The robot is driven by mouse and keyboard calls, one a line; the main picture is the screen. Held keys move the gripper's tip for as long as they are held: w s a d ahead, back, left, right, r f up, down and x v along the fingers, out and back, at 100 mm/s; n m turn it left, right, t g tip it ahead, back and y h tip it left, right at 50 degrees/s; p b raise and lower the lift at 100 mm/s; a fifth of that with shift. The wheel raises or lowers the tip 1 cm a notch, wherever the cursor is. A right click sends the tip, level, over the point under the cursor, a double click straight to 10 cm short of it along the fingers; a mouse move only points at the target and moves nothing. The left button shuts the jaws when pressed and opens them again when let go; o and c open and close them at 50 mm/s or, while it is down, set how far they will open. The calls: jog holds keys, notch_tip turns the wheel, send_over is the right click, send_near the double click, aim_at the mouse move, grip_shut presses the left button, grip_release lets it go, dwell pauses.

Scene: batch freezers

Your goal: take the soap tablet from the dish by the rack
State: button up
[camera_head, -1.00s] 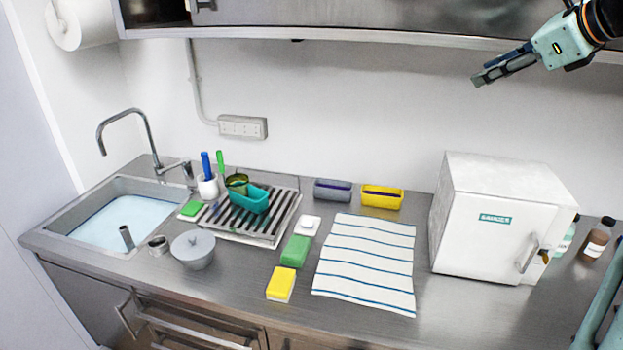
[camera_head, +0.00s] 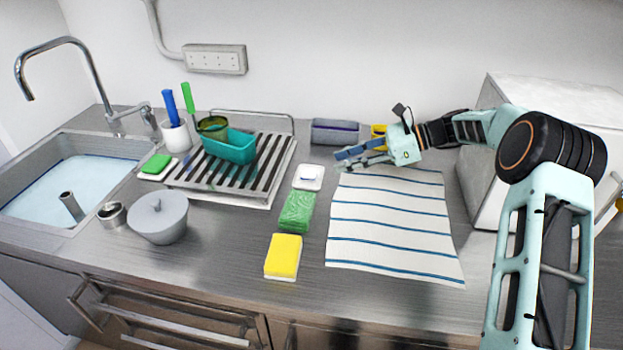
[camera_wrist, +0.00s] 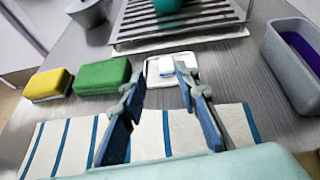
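The small white soap dish (camera_head: 308,183) stands on the counter just right of the drying rack. The pale soap tablet (camera_head: 310,171) lies in it. In the wrist view the tablet (camera_wrist: 166,66) shows at the upper middle, on the dish (camera_wrist: 152,78). My gripper (camera_head: 341,160) is to the right of the dish, above the far end of the striped towel, pointing left toward the dish. In the wrist view my gripper's fingers (camera_wrist: 158,82) are apart with nothing held between them, and the right fingertip overlaps the dish's right side.
The drying rack (camera_head: 262,180) holds a teal tub (camera_head: 230,148). A green sponge (camera_head: 297,212) and a yellow sponge (camera_head: 284,256) lie in front of the dish. A grey bin (camera_head: 335,133) stands behind. The striped towel (camera_head: 390,235) lies flat.

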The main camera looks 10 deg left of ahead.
aim_at(304, 173)
jog(key=shift+w+d+f+m+y, duration=0.15)
jog(key=shift+w+d+m+y, duration=0.15)
jog(key=shift+d+m, duration=0.1)
jog(key=shift+a+f, duration=0.15)
jog(key=x, duration=0.5)
jog(key=shift+w+a+f, duration=0.15)
jog(key=shift+a+f, duration=0.05)
jog(key=x, duration=0.5)
jog(key=shift+f, duration=0.2)
jog(key=c, duration=0.7)
jog(key=shift+r, duration=0.1)
